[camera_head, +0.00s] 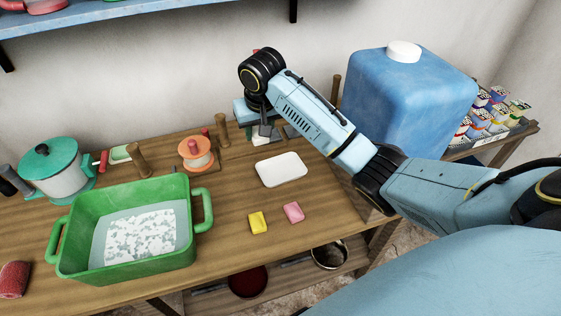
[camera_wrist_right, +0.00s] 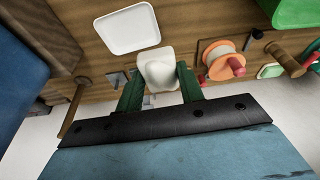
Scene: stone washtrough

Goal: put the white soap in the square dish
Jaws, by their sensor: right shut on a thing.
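The white soap (camera_wrist_right: 158,68) is a pale rounded block between the two dark fingers of my right gripper (camera_wrist_right: 160,82) in the right wrist view. In the head view my right gripper (camera_head: 262,131) points down behind the dish, with a bit of the soap (camera_head: 259,141) showing below it. I cannot tell how far the soap is above the table. The white square dish (camera_head: 281,169), with rounded corners and a low rim, lies empty in front of the gripper; it also shows in the right wrist view (camera_wrist_right: 127,32). My left gripper is not in view.
A yellow soap (camera_head: 257,222) and a pink soap (camera_head: 292,212) lie in front of the dish. A green basin (camera_head: 70,245) stands left. An orange spool (camera_head: 196,152) and wooden pegs (camera_head: 221,130) are left of the gripper; a blue jug (camera_head: 410,100) stands right.

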